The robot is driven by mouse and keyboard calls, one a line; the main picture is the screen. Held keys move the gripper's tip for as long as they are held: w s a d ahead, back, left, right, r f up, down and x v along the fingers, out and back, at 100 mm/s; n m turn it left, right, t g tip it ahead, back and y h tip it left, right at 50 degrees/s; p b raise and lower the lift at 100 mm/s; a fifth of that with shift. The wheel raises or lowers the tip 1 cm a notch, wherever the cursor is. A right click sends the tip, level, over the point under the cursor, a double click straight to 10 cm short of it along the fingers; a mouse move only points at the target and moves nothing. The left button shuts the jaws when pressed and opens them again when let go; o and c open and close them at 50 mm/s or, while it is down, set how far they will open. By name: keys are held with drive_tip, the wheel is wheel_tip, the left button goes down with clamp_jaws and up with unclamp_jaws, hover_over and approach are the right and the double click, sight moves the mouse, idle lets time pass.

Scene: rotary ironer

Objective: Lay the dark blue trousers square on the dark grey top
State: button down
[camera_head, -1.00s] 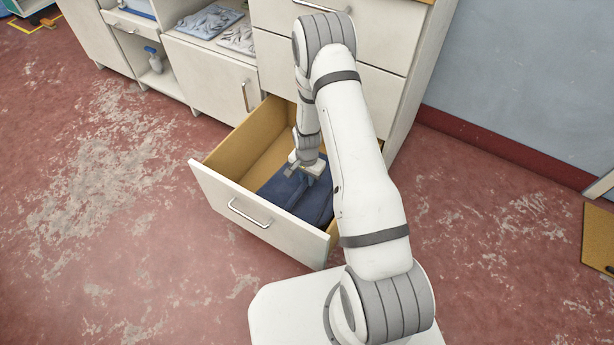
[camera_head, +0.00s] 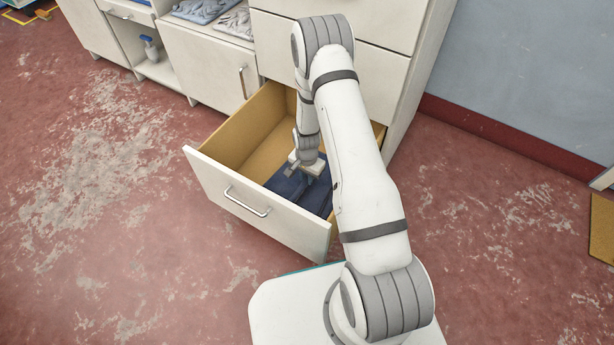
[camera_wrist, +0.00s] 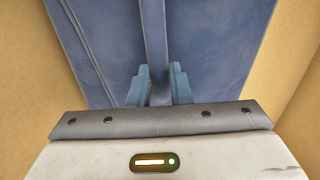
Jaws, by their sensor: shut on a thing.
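The dark blue trousers (camera_head: 287,186) lie folded in the open bottom drawer (camera_head: 262,170), partly hidden by my arm in the head view. In the wrist view the trousers (camera_wrist: 215,45) fill the middle, with a raised fold running between my fingers. My gripper (camera_wrist: 160,88) is shut on that fold, with one blue fingertip on each side of it. In the head view my gripper (camera_head: 309,178) is down inside the drawer. I cannot make out the dark grey top in these frames.
The drawer's white front (camera_head: 255,207) and wooden sides stand around my gripper. White cabinets (camera_head: 205,70) line the back, with folded grey cloths (camera_head: 236,22) on a shelf and a spray bottle (camera_head: 150,50). The red floor to the left is clear.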

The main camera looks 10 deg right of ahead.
drive_tip(key=shift+f, duration=0.15)
drive_tip(key=c, duration=1.3)
unclamp_jaws()
drive_tip(key=shift+o, duration=0.2)
